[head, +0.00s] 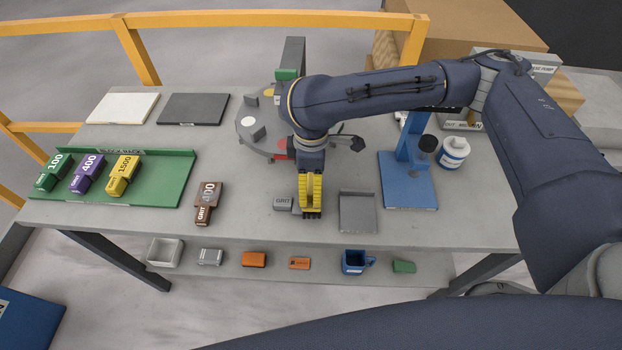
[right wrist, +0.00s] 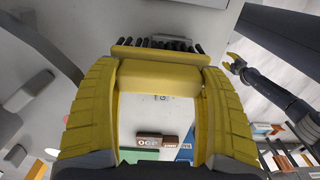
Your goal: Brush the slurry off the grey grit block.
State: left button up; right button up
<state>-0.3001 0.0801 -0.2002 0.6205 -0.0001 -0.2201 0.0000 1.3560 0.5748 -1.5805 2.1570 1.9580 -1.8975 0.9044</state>
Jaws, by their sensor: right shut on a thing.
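The grey grit block (head: 284,202) lies on the stone slab table (head: 250,228) near its front middle, label up. My right gripper (head: 311,190) points down just right of it and covers its right end. It is shut on a yellow brush with black bristles; the yellow handle (right wrist: 160,78) lies across between the fingers in the right wrist view. The bristles point toward a grey shape at the top of that view, probably the block; I cannot tell whether they touch it. Slurry is too small to make out. My left gripper (right wrist: 236,66) shows small, away from the table.
A brown grit block (head: 208,202) lies to the left, then a green rack (head: 150,185) with three coloured blocks. A shallow grey tray (head: 357,212) and a blue stand (head: 408,190) are at right. A round grey machine (head: 262,140) stands behind.

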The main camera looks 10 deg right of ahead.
aim_at(310, 190)
jog(key=shift+s, duration=0.2)
jog(key=shift+s+a+r, duration=0.1)
jog(key=shift+s+a, duration=0.1)
jog(key=shift+s, duration=0.35)
jog(key=shift+s, duration=0.15)
jog(key=shift+s+a, duration=0.2)
jog(key=shift+s, duration=0.35)
jog(key=shift+w, duration=0.15)
jog(key=shift+w+d+f, duration=0.25)
jog(key=shift+w, duration=0.35)
jog(key=shift+w, duration=0.1)
